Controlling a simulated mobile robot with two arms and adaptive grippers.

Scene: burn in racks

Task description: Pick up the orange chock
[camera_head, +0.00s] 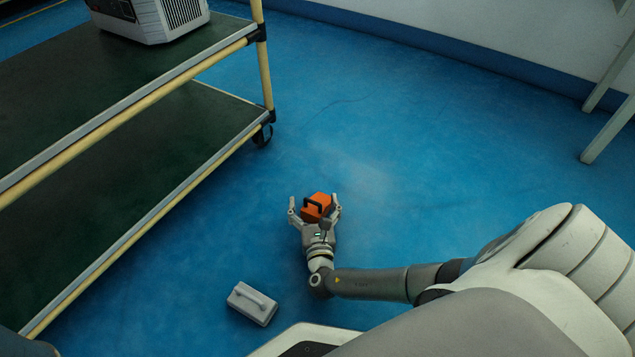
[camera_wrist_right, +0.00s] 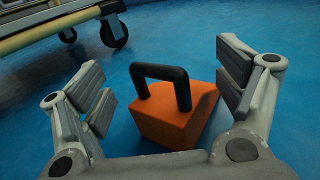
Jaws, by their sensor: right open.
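The orange chock (camera_head: 318,207) is a wedge-shaped block with a black handle, sitting on the blue floor. It also shows in the right wrist view (camera_wrist_right: 178,118), with its black handle standing up on top. My right gripper (camera_head: 315,203) is open, with one finger on each side of the chock. In the right wrist view my right gripper (camera_wrist_right: 166,90) shows gaps between its finger pads and the chock. The chock's lower front is partly hidden by the gripper's palm. My left gripper is not in view.
A grey block with a handle (camera_head: 252,303) lies on the floor at lower left. A shelved trolley (camera_head: 150,215) with wheels stands at the left, a grey machine (camera_head: 150,18) on its upper shelf. White legs (camera_head: 610,125) stand at the right. The floor beyond the chock is clear.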

